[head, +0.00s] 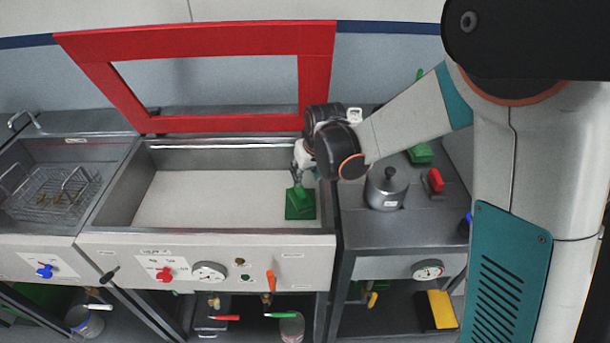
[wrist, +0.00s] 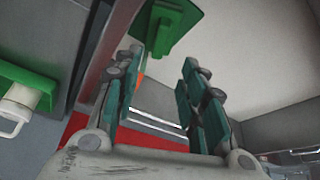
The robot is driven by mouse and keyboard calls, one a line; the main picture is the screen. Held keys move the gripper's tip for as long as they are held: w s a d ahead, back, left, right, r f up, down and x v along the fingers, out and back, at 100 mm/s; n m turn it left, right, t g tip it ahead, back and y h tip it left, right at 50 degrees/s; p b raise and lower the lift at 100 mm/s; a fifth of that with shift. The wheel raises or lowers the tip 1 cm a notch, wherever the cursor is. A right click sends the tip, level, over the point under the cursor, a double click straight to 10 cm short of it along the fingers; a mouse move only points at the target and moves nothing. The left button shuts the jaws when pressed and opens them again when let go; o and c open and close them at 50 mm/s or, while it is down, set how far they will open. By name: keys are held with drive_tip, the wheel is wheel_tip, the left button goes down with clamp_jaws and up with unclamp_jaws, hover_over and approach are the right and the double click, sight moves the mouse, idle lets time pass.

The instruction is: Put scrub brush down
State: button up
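A green scrub brush (head: 300,203) is at the right end of the wide basin (head: 210,197), low against its floor. My gripper (head: 297,178) points down into the basin just above the brush. In the wrist view, my gripper (wrist: 160,62) has its two teal-padded fingers spread apart, with a visible gap between them. The green brush (wrist: 168,22) shows beyond the fingertips, and neither pad visibly presses on it. The exact contact between brush and basin floor is hard to tell.
A red frame (head: 195,40) stands behind the basin. A wire basket (head: 55,190) sits in the left sink. On the right counter (head: 400,230) are a metal pot (head: 386,188), a red item (head: 435,180) and another green item (head: 420,153). The basin's middle and left are clear.

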drive_tip(key=s+d+r+m, duration=0.1)
drive_tip(key=s+d+r, duration=0.55)
drive_tip(key=r, duration=0.35)
drive_tip(key=s+d+r+m+t, duration=0.1)
drive_tip(key=s+d, duration=0.2)
drive_tip(key=s, duration=0.4)
drive_tip(key=s+d+r+m+t+h, duration=0.1)
drive_tip(key=s+d+r, duration=0.1)
drive_tip(key=s, duration=0.5)
drive_tip(key=s+d+r+m, duration=0.1)
drive_tip(key=s+d+r, duration=0.1)
drive_tip(key=s+d, duration=0.3)
drive_tip(key=shift+s+r+t+h, duration=0.3)
drive_tip(key=shift+s+t, duration=0.1)
drive_tip(key=shift+s, duration=0.5)
drive_tip(key=shift+c, duration=0.6)
